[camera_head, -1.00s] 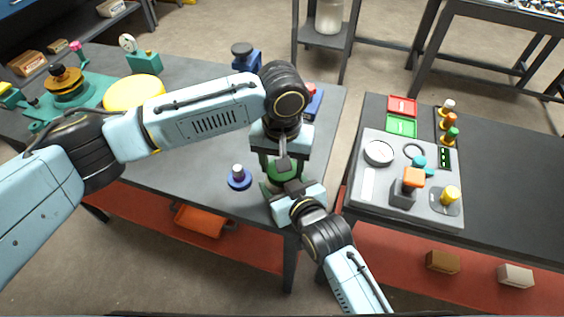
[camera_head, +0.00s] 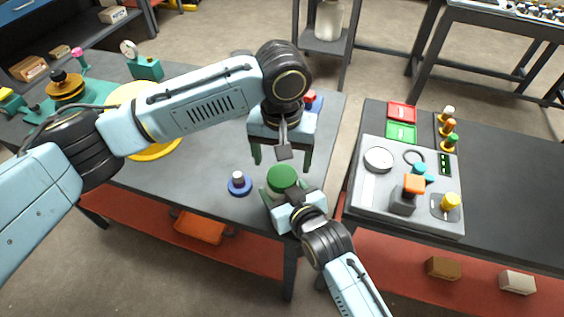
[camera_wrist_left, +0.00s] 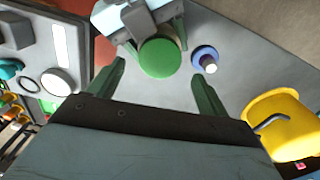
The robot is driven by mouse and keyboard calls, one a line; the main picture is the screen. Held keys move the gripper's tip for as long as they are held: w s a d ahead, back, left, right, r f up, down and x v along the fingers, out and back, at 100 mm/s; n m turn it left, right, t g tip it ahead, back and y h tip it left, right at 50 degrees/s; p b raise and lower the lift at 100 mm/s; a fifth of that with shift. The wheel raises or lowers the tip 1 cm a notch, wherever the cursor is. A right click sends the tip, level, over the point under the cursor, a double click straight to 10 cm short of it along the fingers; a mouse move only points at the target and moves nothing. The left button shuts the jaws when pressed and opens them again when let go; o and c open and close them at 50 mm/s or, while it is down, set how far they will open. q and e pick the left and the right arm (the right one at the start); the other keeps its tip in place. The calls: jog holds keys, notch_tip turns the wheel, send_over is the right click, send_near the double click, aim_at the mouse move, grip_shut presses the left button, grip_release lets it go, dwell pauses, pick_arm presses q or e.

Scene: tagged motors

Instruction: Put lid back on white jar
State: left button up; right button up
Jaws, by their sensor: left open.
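A round green lid (camera_head: 282,178) lies flat near the front right corner of the left table. It also shows in the left wrist view (camera_wrist_left: 160,57). My left gripper (camera_head: 281,156) is open and empty, above and behind the lid in the head view. Its two green fingers (camera_wrist_left: 164,88) stand wide apart in the wrist view. My right gripper (camera_head: 282,188) comes from the front, low at the lid, with its fingers on either side. Whether these fingers press on something is hidden.
A blue round base with a white knob (camera_head: 239,183) stands left of the lid. A yellow round object (camera_head: 155,150) lies partly behind my left arm. A gap separates this table from the right table with its grey panel (camera_head: 368,205).

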pick_arm(q)
jog(key=o, duration=0.5)
notch_tip(320, 180, up, 12)
jog(key=shift+r, duration=0.1)
dwell(0.5)
pick_arm(e)
jog(key=o, duration=2)
jog(key=shift+c, duration=0.2)
